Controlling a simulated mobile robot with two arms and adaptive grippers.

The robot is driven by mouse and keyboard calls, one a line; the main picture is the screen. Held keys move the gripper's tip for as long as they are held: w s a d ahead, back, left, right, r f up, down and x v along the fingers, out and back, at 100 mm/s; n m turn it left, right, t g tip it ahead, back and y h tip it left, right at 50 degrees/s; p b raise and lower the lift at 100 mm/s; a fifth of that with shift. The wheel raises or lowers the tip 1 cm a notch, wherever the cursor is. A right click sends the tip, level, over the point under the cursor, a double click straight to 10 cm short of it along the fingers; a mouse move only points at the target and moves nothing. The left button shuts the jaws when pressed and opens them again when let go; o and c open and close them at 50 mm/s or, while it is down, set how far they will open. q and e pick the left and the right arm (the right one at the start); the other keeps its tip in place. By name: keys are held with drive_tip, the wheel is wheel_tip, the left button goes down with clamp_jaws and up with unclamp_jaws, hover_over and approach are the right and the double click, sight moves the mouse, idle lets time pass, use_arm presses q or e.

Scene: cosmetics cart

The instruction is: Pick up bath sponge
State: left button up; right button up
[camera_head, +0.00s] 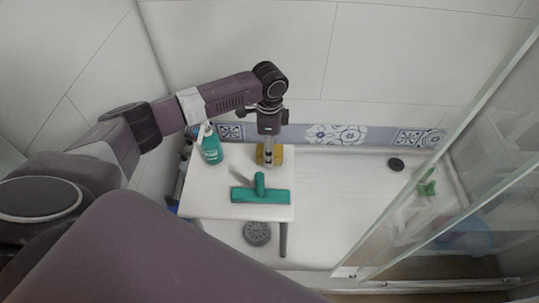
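The bath sponge (278,157) is a small yellow block near the back right edge of the white cart top (215,203). My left gripper (268,156) points down from above and its fingers reach the sponge, covering its middle. Yellow shows on both sides of the fingers. Whether they are open or closed on it is too small to tell. My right gripper is not in view.
A green pump bottle (211,149) stands left of the sponge. A green squeegee (260,196) lies in front of it. A glass screen (450,170) stands at right, and a tiled wall is behind. The white floor right of the cart is mostly clear.

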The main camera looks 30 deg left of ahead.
use_arm(q)
drive_tip(key=shift+f, duration=1.05)
drive_tip(key=c, duration=1.2)
drive_tip(key=shift+c, duration=0.2)
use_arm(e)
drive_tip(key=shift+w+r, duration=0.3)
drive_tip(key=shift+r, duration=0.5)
use_arm(q)
drive_tip(key=shift+r, duration=0.2)
